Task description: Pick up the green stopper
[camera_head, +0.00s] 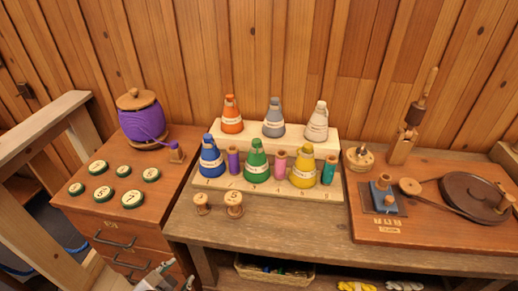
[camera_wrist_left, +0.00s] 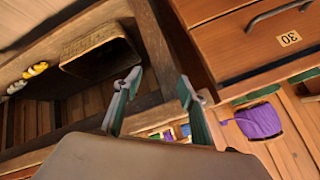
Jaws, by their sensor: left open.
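The green stopper (camera_head: 256,161), a cone with a knob on top and a pale label band, stands upright on the front step of the pale stepped rack (camera_head: 268,195). It is between a purple peg (camera_head: 234,161) and a pink peg (camera_head: 280,164). My left gripper (camera_head: 178,274) is low at the bottom edge of the head view, in front of the drawer cabinet, well below and left of the stopper. In the left wrist view its two fingers (camera_wrist_left: 158,88) are spread with nothing between them. My right gripper is not in view.
Blue (camera_head: 211,158) and yellow (camera_head: 304,168) cones share the front step; orange, grey and white cones stand behind. The drawer cabinet (camera_head: 128,215) is at left. A basket (camera_head: 275,273) sits under the bench (camera_head: 290,228).

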